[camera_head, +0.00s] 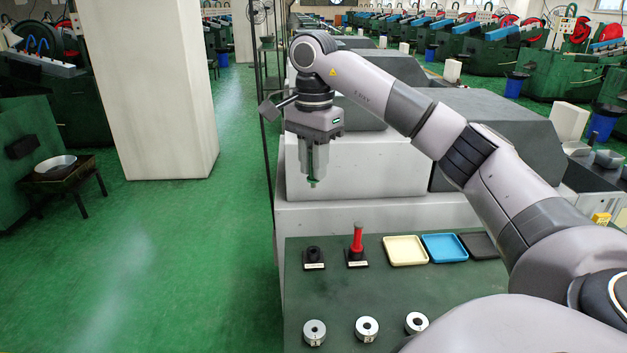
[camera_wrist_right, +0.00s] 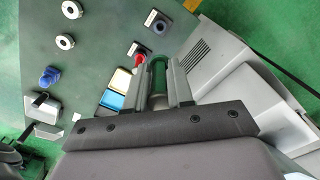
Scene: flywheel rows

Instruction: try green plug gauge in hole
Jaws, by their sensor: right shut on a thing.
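My right gripper (camera_head: 314,180) is shut on the green plug gauge (camera_head: 313,183), high above the far edge of the green table (camera_head: 330,290). The gauge's green part (camera_wrist_right: 157,74) shows between the fingers in the wrist view. Three grey rings with dark centre holes stand near the table's front: a left ring (camera_head: 314,332), a middle ring (camera_head: 367,328) and a right ring (camera_head: 416,322). The gauge is well apart from all of them. My left gripper is in neither view.
A black stand (camera_head: 313,259) has an empty socket. A red plug gauge (camera_head: 357,238) stands upright in another stand. Beside it lie a yellow tray (camera_head: 405,251), a blue tray (camera_head: 444,248) and a black tray (camera_head: 480,245). A white and grey machine (camera_head: 350,165) rises behind the table.

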